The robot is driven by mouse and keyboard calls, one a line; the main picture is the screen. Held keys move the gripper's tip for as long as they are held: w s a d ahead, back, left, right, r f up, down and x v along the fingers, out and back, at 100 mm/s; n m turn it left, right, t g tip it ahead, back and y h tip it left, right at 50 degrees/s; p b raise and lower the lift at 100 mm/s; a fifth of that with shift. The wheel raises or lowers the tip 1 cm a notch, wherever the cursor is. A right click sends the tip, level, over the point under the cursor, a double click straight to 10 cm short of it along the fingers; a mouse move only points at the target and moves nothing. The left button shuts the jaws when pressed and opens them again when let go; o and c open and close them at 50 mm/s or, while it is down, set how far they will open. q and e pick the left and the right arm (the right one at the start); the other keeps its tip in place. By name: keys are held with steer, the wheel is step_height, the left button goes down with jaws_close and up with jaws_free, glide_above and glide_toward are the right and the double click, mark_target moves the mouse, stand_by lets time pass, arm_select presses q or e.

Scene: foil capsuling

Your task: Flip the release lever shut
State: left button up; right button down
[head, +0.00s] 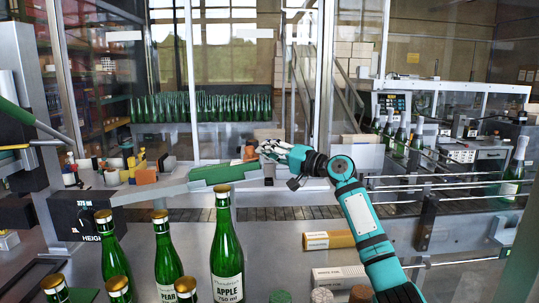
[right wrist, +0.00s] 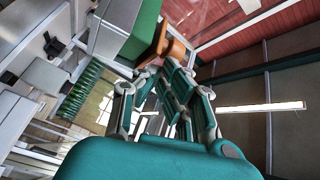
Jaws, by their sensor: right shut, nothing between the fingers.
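My right gripper (head: 262,149) is shut and empty, at the end of the teal arm reaching in from the right. Its fingertips are close to a small orange part (head: 250,153) beside a long green block (head: 222,173). The right wrist view shows the closed fingers (right wrist: 160,68) at the orange part (right wrist: 177,50), by the green block (right wrist: 144,28); I cannot tell whether they touch. No part is clearly marked as the release lever; the orange part may be it, but its position is unclear. My left gripper is not in view.
Green bottles with gold caps, one labelled APPLE (head: 227,255), stand in front. A black height box (head: 85,215) is at left. Small coloured parts (head: 115,172) lie behind it. A conveyor (head: 290,213) crosses the middle. Glass panels and posts stand behind.

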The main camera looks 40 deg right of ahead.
steer(key=shift+s, duration=0.2)
steer(key=shift+w, duration=0.15)
stand_by(0.3)
step_height(320, 180, up, 10)
stand_by(0.5)
stand_by(0.4)
